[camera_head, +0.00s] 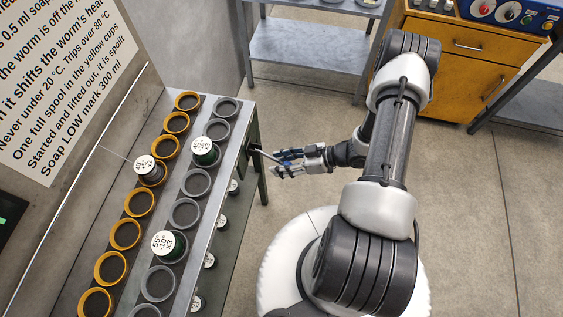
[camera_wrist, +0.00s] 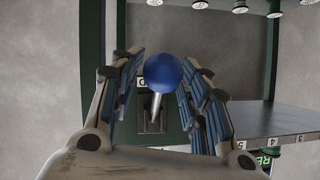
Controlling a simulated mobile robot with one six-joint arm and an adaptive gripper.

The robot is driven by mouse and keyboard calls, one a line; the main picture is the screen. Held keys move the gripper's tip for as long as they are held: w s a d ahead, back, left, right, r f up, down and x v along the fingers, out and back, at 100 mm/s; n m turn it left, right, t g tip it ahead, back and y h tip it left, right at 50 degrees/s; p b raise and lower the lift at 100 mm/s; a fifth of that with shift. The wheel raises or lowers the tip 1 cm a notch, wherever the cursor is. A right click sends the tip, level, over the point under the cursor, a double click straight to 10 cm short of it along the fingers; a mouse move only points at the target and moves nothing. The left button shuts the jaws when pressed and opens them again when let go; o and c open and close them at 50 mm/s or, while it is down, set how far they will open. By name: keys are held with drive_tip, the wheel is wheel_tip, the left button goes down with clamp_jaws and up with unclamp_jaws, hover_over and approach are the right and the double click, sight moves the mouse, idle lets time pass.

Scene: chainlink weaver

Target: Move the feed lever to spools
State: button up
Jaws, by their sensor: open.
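The feed lever has a blue ball knob (camera_wrist: 165,72) on a metal shaft (camera_wrist: 156,106). The shaft comes out of a slotted plate (camera_wrist: 152,118) on a green post. Letters on the plate are mostly hidden by my finger and the knob. My gripper (camera_wrist: 163,85) is open, with one finger on each side of the knob; I cannot tell whether either touches it. In the head view my gripper (camera_head: 287,162) is at the right side of the spool rack (camera_head: 220,165), and the lever shaft (camera_head: 264,153) reaches toward it. The knob is hard to make out there.
The rack holds yellow cups (camera_head: 139,202) and grey cups (camera_head: 184,213), with several labelled spools (camera_head: 205,151). A numbered shelf (camera_wrist: 285,120) lies right of the lever in the wrist view. An orange cabinet (camera_head: 455,60) stands behind; floor to the right is clear.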

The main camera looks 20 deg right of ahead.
drive_tip(key=shift+d, duration=0.1)
drive_tip(key=v, duration=1.2)
